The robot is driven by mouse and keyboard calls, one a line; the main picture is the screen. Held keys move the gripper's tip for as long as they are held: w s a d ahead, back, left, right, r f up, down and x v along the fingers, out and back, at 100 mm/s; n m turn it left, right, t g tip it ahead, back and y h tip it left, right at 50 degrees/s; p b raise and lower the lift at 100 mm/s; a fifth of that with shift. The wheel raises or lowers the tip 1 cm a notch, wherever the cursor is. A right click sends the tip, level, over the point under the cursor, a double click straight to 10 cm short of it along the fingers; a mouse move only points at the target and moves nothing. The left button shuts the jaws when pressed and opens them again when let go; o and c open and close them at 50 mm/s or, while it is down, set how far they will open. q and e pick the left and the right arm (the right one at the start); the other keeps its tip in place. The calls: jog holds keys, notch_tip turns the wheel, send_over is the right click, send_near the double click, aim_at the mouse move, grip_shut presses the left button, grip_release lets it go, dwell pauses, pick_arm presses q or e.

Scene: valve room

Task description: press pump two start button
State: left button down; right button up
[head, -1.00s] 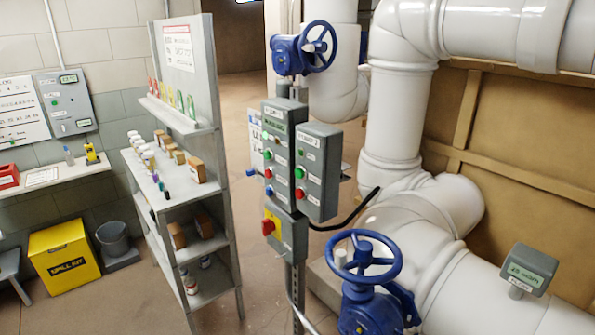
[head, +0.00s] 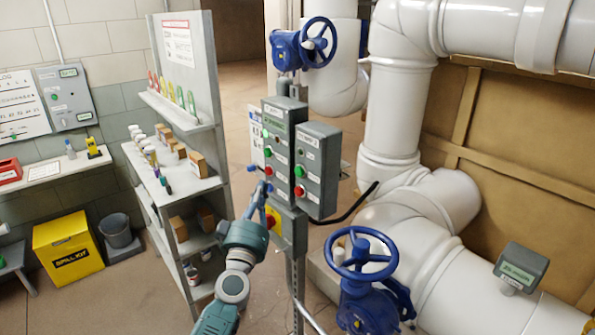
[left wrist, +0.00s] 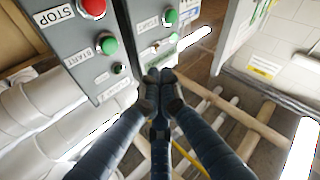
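Two grey button boxes stand on a post. The right-hand box (head: 317,168) has a green button (head: 299,171) above a red button (head: 299,191). In the left wrist view, turned over, this box has a green button (left wrist: 107,44) marked START and a red one (left wrist: 93,8) marked STOP. Its name label is too unclear to read surely. The taller box (head: 284,148) beside it has several buttons. My left gripper (head: 262,188) is in front of the post, near the taller box's lower end. Its fingertips (left wrist: 160,76) are together, empty, apart from the START button. My right gripper is out of view.
A yellow and red switch (head: 272,218) sits below the boxes, partly behind my left gripper. A blue valve wheel (head: 362,254) stands at the lower right, another blue valve (head: 305,45) above. A shelf unit (head: 200,185) is to the left, with open floor between.

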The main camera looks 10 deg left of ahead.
aim_at(300, 171)
pick_arm(q)
jog(key=shift+r, duration=0.25)
jog(key=w+d+b, duration=0.4)
jog(key=w+d, duration=0.1)
jog(key=w, duration=0.2)
jog(key=shift+d, duration=0.25)
dwell(1.1)
dwell(0.5)
jog(key=shift+w+d, duration=0.25)
jog(key=shift+w, duration=0.05)
